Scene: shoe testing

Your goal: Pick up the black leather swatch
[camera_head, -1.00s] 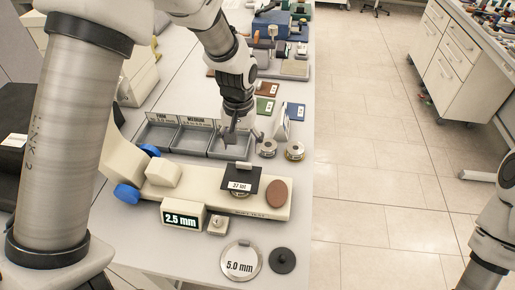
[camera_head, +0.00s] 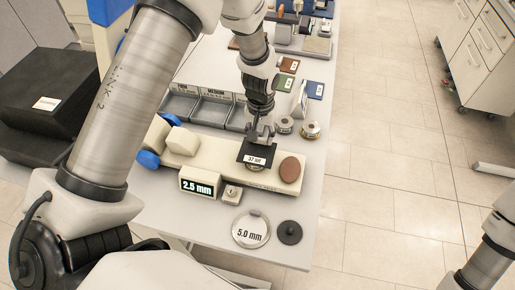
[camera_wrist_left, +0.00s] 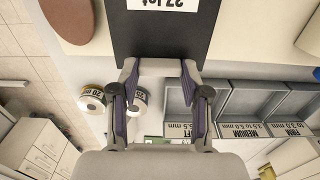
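The black leather swatch (camera_head: 257,150) lies near the right end of the cream tester's long base (camera_head: 214,159), with a white "37 lot" label on its near edge. My left gripper (camera_head: 261,136) reaches down over its far edge. In the left wrist view the swatch (camera_wrist_left: 163,38) is dark and close ahead, and the two fingertips of my left gripper (camera_wrist_left: 160,72) stand at either end of a pale tab along its edge. I cannot tell whether they press on the tab. No lift of the swatch shows. My right gripper is out of view; only part of my right arm shows.
A brown oval piece (camera_head: 290,170) sits right beside the swatch. A "2.5 mm" display (camera_head: 199,184), a "5.0 mm" disc (camera_head: 250,230) and a dark disc (camera_head: 290,232) are nearer. Grey bins (camera_head: 211,110) and two metal rolls (camera_head: 310,130) stand behind.

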